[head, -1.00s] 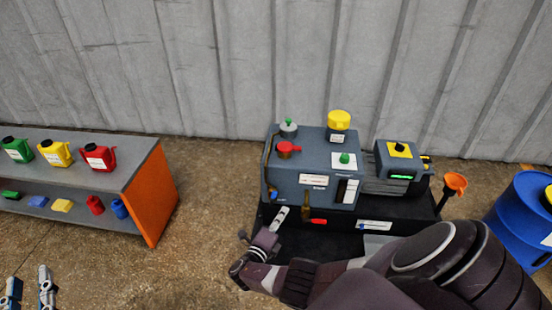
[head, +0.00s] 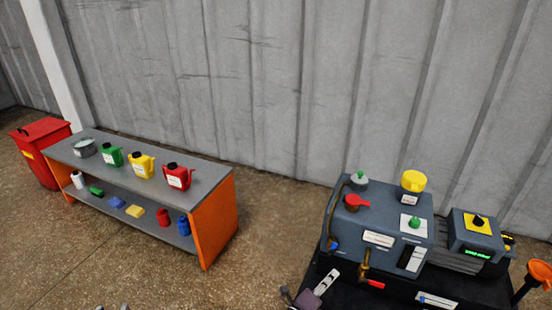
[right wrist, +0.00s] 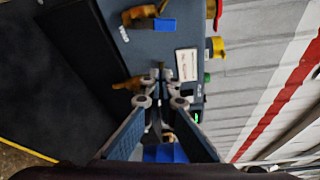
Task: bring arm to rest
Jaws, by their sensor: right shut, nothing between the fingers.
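My right gripper (head: 331,274) shows at the bottom of the head view, in front of the left end of the grey pump unit (head: 385,230). It is shut and empty. In the right wrist view its fingers (right wrist: 162,78) meet at the tips, in front of the pump's grey side (right wrist: 150,50); I cannot tell whether they touch it. Most of my right arm is out of the head view. Only the tips of my left gripper (head: 112,307) show at the bottom edge, apart from each other.
A grey bench with an orange end (head: 215,222) stands at the left, holding green, yellow and red cans (head: 178,176). A red bin (head: 40,150) stands beyond it. Bare floor lies between bench and pump.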

